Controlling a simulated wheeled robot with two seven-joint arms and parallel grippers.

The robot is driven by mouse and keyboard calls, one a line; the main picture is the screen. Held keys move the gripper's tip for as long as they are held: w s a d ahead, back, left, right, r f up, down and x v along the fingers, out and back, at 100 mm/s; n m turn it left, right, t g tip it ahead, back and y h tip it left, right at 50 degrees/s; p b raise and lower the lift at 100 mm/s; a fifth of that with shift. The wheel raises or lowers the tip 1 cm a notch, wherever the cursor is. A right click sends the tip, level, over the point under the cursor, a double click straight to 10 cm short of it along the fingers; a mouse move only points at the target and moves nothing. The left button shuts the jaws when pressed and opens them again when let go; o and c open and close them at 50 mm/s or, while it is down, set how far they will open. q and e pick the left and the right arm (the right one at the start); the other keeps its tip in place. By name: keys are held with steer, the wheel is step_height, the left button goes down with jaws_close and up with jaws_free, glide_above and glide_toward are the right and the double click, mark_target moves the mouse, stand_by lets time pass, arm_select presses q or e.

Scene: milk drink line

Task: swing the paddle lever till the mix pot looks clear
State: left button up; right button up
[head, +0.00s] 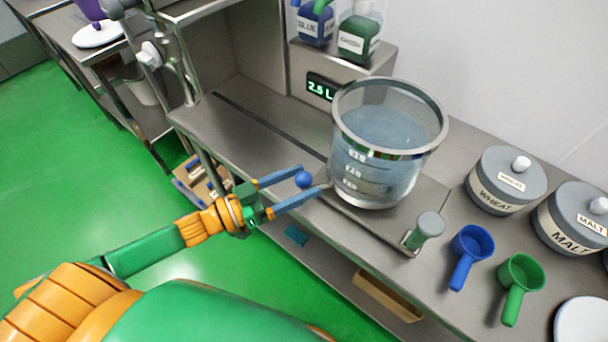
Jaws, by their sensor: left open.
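The mix pot (388,140) is a clear vessel with a grey rim and volume marks, standing on the steel counter. The liquid in it looks pale blue and see-through, with no visible clumps. A blue ball knob (304,180), which looks like the end of the paddle lever, sits just left of the pot's lower side. My left gripper (308,179) is open, with its two blue fingers on either side of the knob. I cannot tell whether they touch it. The paddle is not clearly visible. My right gripper is not in view.
A display (320,88) reads 2.5 L behind the pot. A grey-capped knob (430,224) stands at its front right. The wheat jar (505,185), malt jar (575,222), blue scoop (470,248) and green scoop (520,277) are to the right. The counter left of the pot is clear.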

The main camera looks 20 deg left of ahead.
arm_select(q)
steer(key=shift+w+d+f, duration=0.1)
steer(key=shift+w+d, duration=0.05)
steer(key=shift+w, duration=0.35)
steer(key=shift+w+d+f, duration=0.1)
steer(key=shift+w+d, duration=0.05)
steer(key=shift+w, duration=0.3)
steer(key=shift+s, duration=0.15)
steer(key=shift+d+r, duration=0.1)
steer(key=c, duration=0.3)
jaws_close()
